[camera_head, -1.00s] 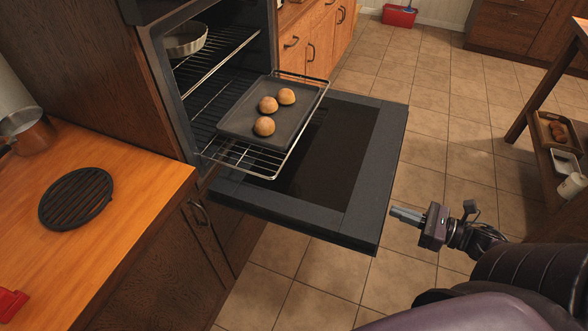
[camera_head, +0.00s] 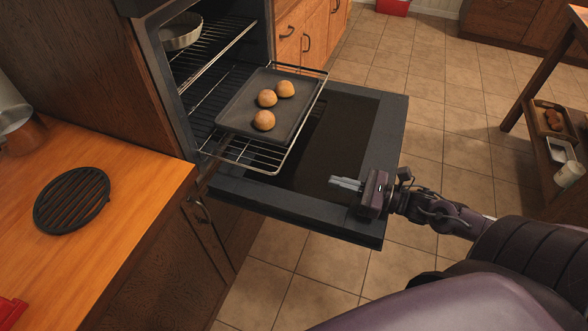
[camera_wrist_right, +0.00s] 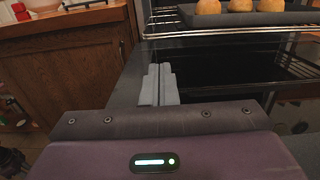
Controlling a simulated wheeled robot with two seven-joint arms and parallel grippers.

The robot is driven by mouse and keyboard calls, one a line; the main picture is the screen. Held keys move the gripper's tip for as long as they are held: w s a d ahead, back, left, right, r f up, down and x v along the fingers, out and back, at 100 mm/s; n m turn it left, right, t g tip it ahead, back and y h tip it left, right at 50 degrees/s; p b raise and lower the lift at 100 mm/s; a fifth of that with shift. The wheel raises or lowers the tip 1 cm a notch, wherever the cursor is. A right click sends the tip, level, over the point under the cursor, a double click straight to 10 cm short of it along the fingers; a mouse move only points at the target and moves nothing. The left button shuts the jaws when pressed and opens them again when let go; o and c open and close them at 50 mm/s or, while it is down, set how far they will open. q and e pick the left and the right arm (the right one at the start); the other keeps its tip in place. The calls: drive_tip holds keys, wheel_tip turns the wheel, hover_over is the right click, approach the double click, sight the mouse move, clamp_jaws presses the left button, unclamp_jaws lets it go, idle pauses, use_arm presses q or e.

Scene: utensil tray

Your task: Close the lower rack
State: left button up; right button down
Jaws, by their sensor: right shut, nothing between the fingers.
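The lower rack (camera_head: 243,166) is a wire rack pulled partway out of the oven, over the open door. A dark baking tray (camera_head: 240,111) with three round buns (camera_head: 264,120) rests on it. The rack's front bar also shows in the right wrist view (camera_wrist_right: 215,33). My right gripper (camera_head: 332,182) is shut and empty. In the head view it is over the oven door, in front of and to the right of the rack, apart from it. Its fingers (camera_wrist_right: 158,84) point toward the oven in the wrist view. My left gripper is not in view.
The oven door (camera_head: 372,150) is folded down below the rack. An upper rack (camera_head: 213,50) holds a white dish (camera_head: 181,33). A wooden counter (camera_head: 130,180) with a black trivet (camera_head: 72,200) stands at left.

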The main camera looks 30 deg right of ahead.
approach(282, 165)
drive_tip(key=p+x, duration=0.1)
drive_tip(key=x, duration=0.4)
drive_tip(key=shift+f, duration=0.1)
drive_tip(key=shift+x, duration=0.95)
drive_tip(key=shift+f, duration=0.15)
